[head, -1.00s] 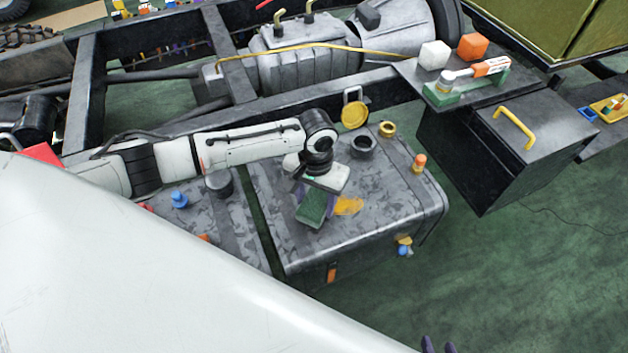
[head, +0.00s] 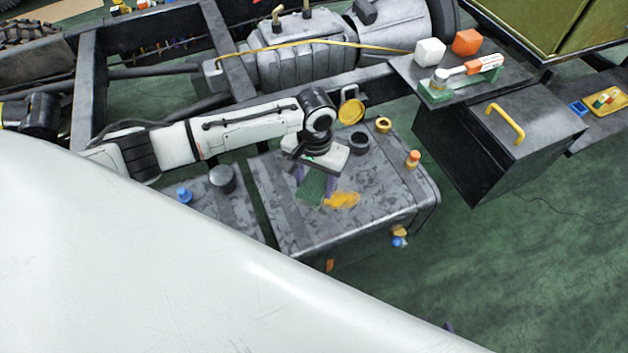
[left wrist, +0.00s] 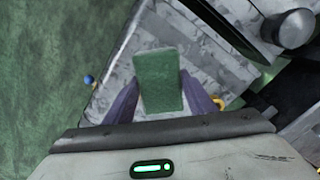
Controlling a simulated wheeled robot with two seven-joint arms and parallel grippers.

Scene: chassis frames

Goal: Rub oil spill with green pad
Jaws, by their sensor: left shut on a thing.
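The oil spill (head: 342,200) is an orange-yellow patch on top of the grey metal tank (head: 385,205). My left gripper (head: 316,182) has purple fingers and is shut on the green pad (head: 311,188), just left of the spill in the head view. The left wrist view also shows the pad (left wrist: 161,82) between the fingers, over the tank top. I cannot tell whether the pad touches the tank or the spill's edge. Only a small purple tip of my right gripper (head: 448,328) shows past my white body, so its jaws are hidden.
A dark open filler neck (head: 359,143), a yellow ring (head: 384,125) and an orange-capped fitting (head: 413,159) stand on the tank. A second tank with a dark cylinder (head: 222,179) lies left across a gap. A black box (head: 500,130) stands right.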

